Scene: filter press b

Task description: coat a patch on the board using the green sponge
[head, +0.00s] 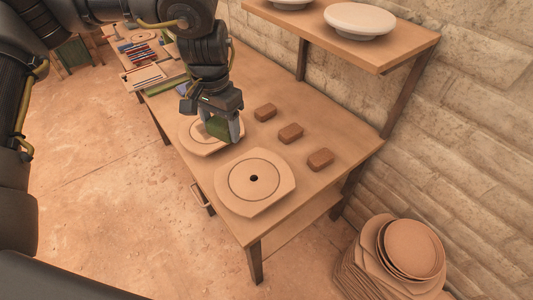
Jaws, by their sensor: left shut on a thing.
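My left gripper (222,128) points down over the worktable (160,105). It is shut on the green sponge (216,127), which shows between its fingers. Below it lies a pale board with a round disc (196,145), partly covered by the gripper and sponge. I cannot tell whether the sponge touches that board. A second pale board (280,195) with a round disc and a dark centre hole lies in front, clear of the gripper. No coated patch can be made out. My right gripper is not in view.
Three brown blocks (290,133) stand in a row along the wall side of the table. A shelf (408,45) with pale round pieces (359,20) overhangs behind. Tools and trays (140,55) lie at the far end. Stacked boards (405,250) stand on the floor at right.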

